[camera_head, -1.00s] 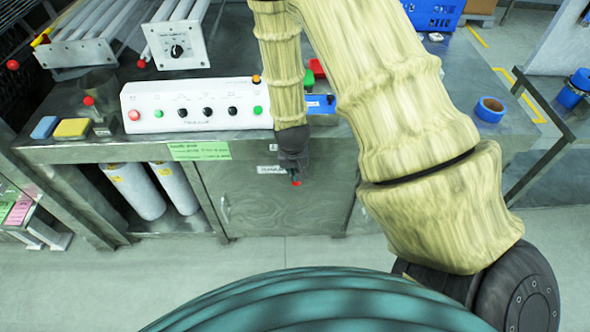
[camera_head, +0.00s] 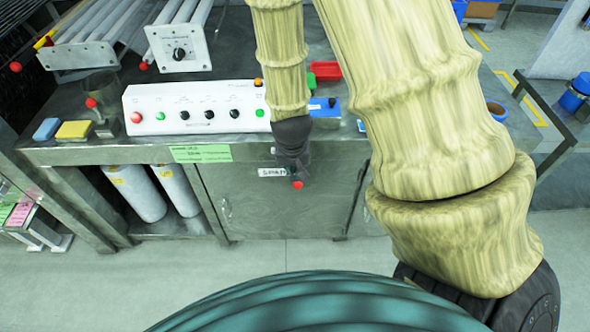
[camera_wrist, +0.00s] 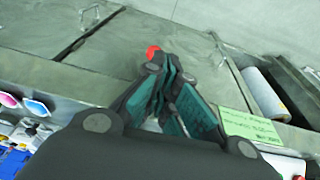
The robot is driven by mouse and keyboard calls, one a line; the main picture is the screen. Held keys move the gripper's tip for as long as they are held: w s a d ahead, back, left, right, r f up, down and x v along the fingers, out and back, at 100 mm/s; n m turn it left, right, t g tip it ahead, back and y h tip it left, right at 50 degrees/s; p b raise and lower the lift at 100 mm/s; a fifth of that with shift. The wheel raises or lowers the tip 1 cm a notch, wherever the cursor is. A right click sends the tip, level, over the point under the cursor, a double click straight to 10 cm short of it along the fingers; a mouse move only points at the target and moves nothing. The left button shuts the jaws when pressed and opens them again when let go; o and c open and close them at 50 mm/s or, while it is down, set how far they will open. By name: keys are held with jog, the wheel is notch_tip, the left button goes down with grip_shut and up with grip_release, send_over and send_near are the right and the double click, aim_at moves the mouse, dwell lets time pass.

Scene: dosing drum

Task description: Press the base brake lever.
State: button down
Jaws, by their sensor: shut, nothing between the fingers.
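A small red ball knob (camera_head: 297,185), which looks like the end of the brake lever, shows in front of the bench cabinet in the head view. The rest of the lever is hidden behind my gripper. My dark gripper (camera_head: 293,162) points down just above the knob, in front of the bench's front edge. In the wrist view the red knob (camera_wrist: 153,52) sits right at the tips of my gripper (camera_wrist: 165,68), whose teal-padded fingers are shut and empty. I cannot tell whether the fingertips touch it.
A white control panel (camera_head: 195,108) with buttons stands on the bench behind my arm. A blue box (camera_head: 325,112) and a red tray (camera_head: 325,71) are beside it. Yellow (camera_head: 73,130) and blue (camera_head: 46,129) blocks lie at the left. The cabinet front (camera_head: 250,205) is below.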

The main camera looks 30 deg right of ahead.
jog(key=shift+s+a+r, duration=0.35)
jog(key=shift+s+r, duration=0.15)
jog(key=shift+r, duration=0.15)
jog(key=s+a+f+n+g+y, duration=0.1)
jog(key=s+a+f+n, duration=0.2)
jog(key=s+f, duration=0.7)
jog(key=s+a+f+n+g, duration=0.1)
jog(key=s+a+f+n, duration=0.2)
jog(key=s+f, duration=0.7)
notch_tip(320, 180, down, 4)
jog(key=shift+s+a+f+y, duration=0.2)
jog(key=shift+s+a+y, duration=0.2)
jog(key=shift+a, duration=0.25)
